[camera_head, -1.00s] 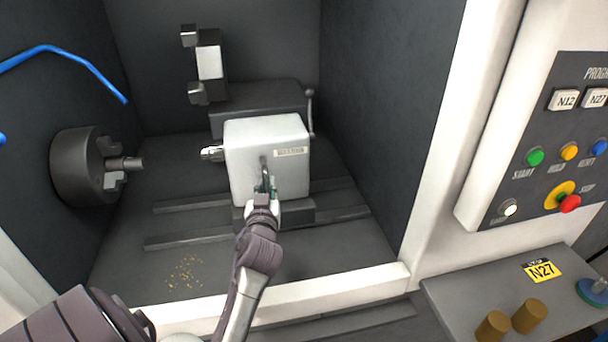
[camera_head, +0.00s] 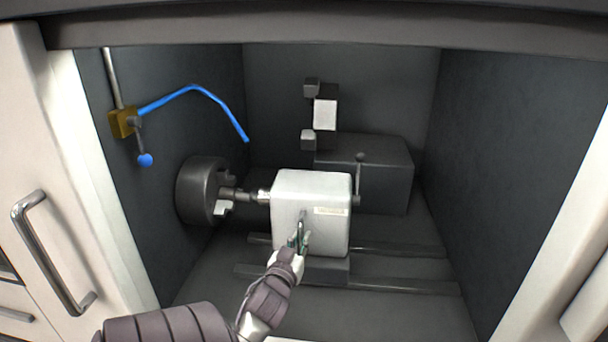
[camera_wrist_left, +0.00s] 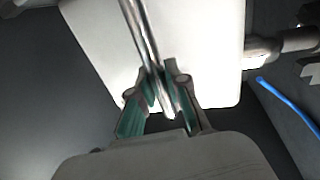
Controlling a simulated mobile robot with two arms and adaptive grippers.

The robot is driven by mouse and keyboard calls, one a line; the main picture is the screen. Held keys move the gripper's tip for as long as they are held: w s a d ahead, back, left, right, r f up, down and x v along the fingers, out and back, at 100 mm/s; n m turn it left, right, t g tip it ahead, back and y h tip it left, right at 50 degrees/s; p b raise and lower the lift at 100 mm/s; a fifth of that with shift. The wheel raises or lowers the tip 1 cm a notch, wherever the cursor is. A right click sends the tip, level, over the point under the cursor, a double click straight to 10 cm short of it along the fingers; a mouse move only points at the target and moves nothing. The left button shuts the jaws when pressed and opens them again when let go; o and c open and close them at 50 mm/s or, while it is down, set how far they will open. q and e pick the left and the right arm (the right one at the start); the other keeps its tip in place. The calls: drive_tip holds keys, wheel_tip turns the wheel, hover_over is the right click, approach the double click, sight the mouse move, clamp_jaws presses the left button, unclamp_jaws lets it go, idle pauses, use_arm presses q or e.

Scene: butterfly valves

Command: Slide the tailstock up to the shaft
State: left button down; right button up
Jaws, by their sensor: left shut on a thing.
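The tailstock (camera_head: 312,195) is a white block with a label, on rails inside the dark machine. Its left nose reaches the shaft (camera_head: 240,196), which sticks out of the round dark chuck (camera_head: 197,190); they look in line and meeting, though I cannot be sure they touch. My left gripper (camera_head: 299,243) is at the tailstock's front face, shut on its metal handle (camera_head: 301,226). In the left wrist view the handle (camera_wrist_left: 143,40) runs between the green-padded fingers (camera_wrist_left: 162,97), with the tailstock (camera_wrist_left: 200,50) behind. My right gripper is not in view.
A blue hose (camera_head: 195,88) hangs from a brass valve (camera_head: 122,123) on the left wall. Two rails (camera_head: 400,250) run free to the right. An open door with a handle (camera_head: 50,255) is at left.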

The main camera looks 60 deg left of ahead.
use_arm(q)
drive_tip(key=shift+r, duration=0.1)
drive_tip(key=c, duration=1.1)
unclamp_jaws()
drive_tip(key=shift+c, duration=0.2)
drive_tip(key=v, duration=0.7)
drive_tip(key=shift+d, duration=0.15)
drive_tip(key=shift+s, duration=0.1)
